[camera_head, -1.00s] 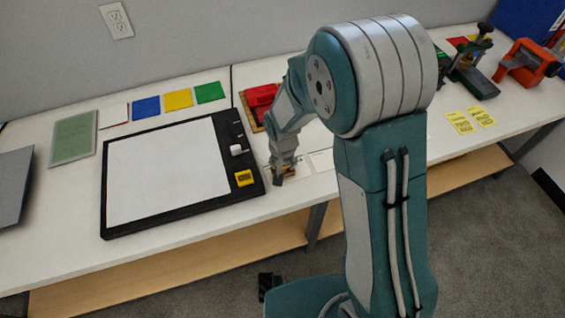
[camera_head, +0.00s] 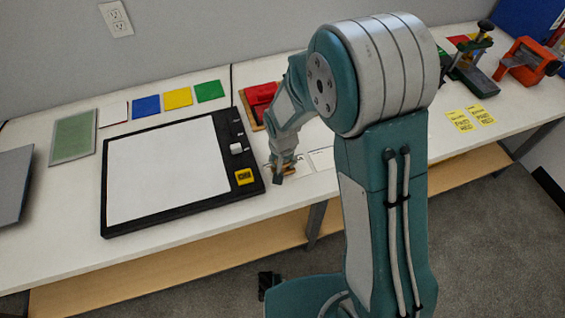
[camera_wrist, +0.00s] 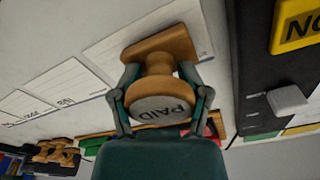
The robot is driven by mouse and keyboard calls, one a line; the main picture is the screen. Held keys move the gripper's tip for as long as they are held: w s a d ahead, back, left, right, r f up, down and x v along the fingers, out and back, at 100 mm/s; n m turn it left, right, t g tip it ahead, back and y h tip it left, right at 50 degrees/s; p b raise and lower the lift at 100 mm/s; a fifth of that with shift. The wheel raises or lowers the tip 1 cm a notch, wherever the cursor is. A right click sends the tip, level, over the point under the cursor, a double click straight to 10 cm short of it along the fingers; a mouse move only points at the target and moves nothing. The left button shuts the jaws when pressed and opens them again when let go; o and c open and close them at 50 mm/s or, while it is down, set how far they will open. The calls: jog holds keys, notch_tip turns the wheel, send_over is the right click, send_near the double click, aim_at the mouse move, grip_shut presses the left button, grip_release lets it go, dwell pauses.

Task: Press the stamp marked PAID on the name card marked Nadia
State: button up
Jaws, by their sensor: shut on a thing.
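The PAID stamp (camera_wrist: 166,108) has a wooden handle with a round grey top reading PAID, and a wooden base (camera_wrist: 158,48). My gripper (camera_wrist: 163,94) is shut around its handle in the wrist view. The base is over a white name card (camera_wrist: 112,52); I cannot tell if it touches. That card's name is hidden or unreadable. A second card (camera_wrist: 66,90) and a third (camera_wrist: 26,103) lie to its left, with lettering I cannot read surely. In the head view my gripper (camera_head: 278,176) is low over the table, right of the black-framed board.
A red object (camera_head: 260,95) stands behind. More wooden stamps (camera_wrist: 56,152) show at the wrist view's lower left. Yellow notes (camera_head: 460,121) and clamp-like tools (camera_head: 525,62) are far right.

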jog(key=shift+r, duration=2.15)
jog(key=shift+d, duration=0.1)
